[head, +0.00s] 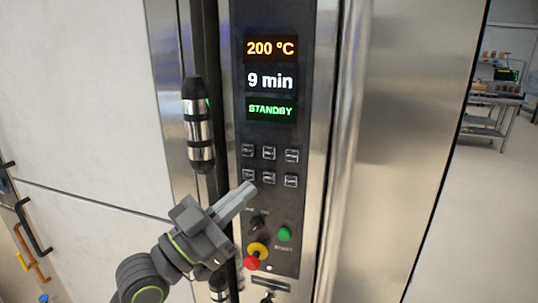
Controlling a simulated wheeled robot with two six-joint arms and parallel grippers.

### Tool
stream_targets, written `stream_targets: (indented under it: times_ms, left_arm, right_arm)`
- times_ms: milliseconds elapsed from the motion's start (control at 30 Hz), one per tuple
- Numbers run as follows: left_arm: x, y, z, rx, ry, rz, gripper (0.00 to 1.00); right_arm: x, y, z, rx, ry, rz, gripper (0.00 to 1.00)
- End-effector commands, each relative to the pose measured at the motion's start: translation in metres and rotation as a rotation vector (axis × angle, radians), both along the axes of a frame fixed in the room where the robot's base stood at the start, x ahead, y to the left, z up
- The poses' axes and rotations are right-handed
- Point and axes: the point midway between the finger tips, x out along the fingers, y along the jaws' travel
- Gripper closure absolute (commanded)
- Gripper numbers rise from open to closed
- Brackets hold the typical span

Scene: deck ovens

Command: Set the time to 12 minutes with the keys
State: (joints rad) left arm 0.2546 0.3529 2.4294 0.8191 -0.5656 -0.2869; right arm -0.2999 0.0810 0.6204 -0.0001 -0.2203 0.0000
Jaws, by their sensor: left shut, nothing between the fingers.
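The oven's control panel (272,130) fills the middle of the head view. Its time display (270,80) reads 9 min, below a display (271,48) of 200 °C and above a green STANDBY display (270,109). Two rows of small square keys (269,153) sit under the displays; their labels are too small to read. My left gripper (248,188) is shut and empty, with its fingertips at or just below the lower-left key (248,175). I cannot tell whether it touches the key. My right gripper is not in view.
Below the keys are a dark knob (257,222), a green button (284,233) and a red and yellow emergency button (252,261), close to my left gripper. A vertical handle (198,125) stands out left of the panel. A cart (490,110) stands far back right.

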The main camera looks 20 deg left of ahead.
Motion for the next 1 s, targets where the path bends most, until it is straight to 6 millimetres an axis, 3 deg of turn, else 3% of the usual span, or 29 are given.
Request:
stream_targets:
  times_ms: [167,567,1000]
  left_arm:
    - [-0.003,-0.002,0.016,-0.02,-0.05,-0.021,1.0]
    - [-0.001,-0.002,0.016,-0.021,-0.049,-0.022,1.0]
    - [0.054,-0.004,0.014,-0.021,-0.05,-0.022,1.0]
  right_arm:
    - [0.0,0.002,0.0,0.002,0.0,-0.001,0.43]
    - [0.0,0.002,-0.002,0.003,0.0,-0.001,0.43]
    - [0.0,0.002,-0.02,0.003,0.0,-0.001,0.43]
